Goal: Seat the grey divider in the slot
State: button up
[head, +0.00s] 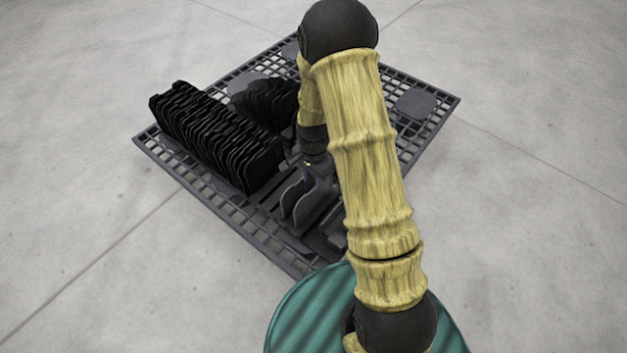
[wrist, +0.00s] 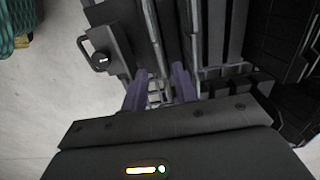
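Grey upright plates (head: 297,195) stand close together near the front of the grid table in the head view; one of them is likely the grey divider, but I cannot tell which. In the wrist view thin grey plate edges (wrist: 151,25) run up the picture ahead of the fingers. In the head view my gripper (head: 312,178) is just above and beside the grey plates, partly in shadow. The slot itself is not clearly visible.
A long row of black plates (head: 215,135) stands on the left of the grid table (head: 165,160). A shorter black row (head: 265,98) stands behind it. A round dark disc (head: 415,104) lies at the right.

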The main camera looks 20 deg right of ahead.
notch_tip(320, 180, up, 4)
jog(key=shift+r+p, duration=0.1)
jog(key=shift+p, duration=0.75)
jog(key=shift+r, duration=0.1)
jog(key=shift+s+r, duration=0.1)
jog(key=shift+r, duration=0.2)
jog(key=s+r+n+t, duration=0.2)
jog(key=s+r+n, duration=0.8)
jog(key=s+r, duration=0.4)
notch_tip(320, 180, up, 2)
jog(key=shift+r+n+t, duration=0.1)
jog(key=shift+n+t, duration=0.2)
jog(key=shift+n, duration=0.1)
jog(key=shift+d, duration=0.1)
